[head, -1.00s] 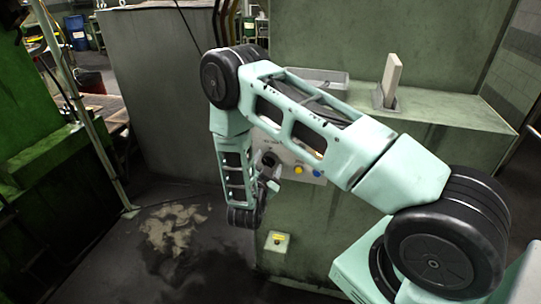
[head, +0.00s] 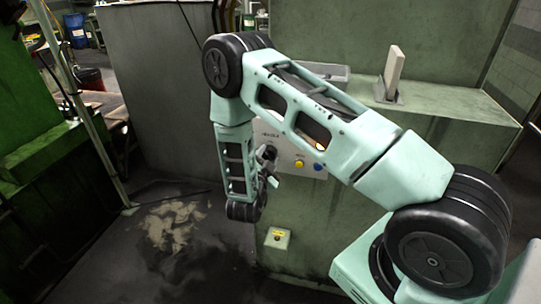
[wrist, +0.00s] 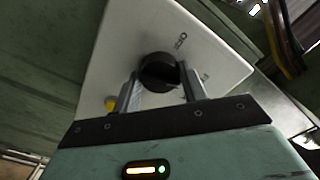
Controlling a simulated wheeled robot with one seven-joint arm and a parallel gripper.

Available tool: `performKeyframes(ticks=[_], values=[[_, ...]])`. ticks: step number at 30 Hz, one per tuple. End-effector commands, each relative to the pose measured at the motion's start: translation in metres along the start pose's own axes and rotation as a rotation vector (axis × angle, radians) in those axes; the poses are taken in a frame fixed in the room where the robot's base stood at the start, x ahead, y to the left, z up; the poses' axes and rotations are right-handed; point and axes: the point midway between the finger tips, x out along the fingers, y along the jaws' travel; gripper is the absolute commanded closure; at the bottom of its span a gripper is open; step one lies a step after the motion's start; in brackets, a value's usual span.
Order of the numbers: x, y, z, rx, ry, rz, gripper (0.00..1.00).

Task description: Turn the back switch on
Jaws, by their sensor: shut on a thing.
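The switch is a round black knob (wrist: 160,72) on a pale control panel (wrist: 120,45). In the head view the knob (head: 267,153) shows just past my wrist, and my gripper (head: 270,178) is partly hidden by my arm.
A yellow button (head: 299,164) and a blue button (head: 318,166) sit right of the knob. An upright pale plate (head: 393,70) stands on the ledge. Open floor lies left.

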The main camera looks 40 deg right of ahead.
Motion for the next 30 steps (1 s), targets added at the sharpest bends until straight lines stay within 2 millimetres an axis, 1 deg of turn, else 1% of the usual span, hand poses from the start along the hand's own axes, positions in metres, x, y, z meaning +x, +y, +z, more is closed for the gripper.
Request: performKeyframes(ticks=[3,9,21,30], values=[[-0.0001,0.0019,0.0014,0.063,0.000,0.001,0.94],[-0.0003,0.0019,0.0017,0.121,0.000,0.001,0.94],[-0.0003,0.0023,0.0016,0.390,0.001,0.001,0.94],[-0.0005,0.0009,0.0001,0.419,0.000,0.002,0.94]])
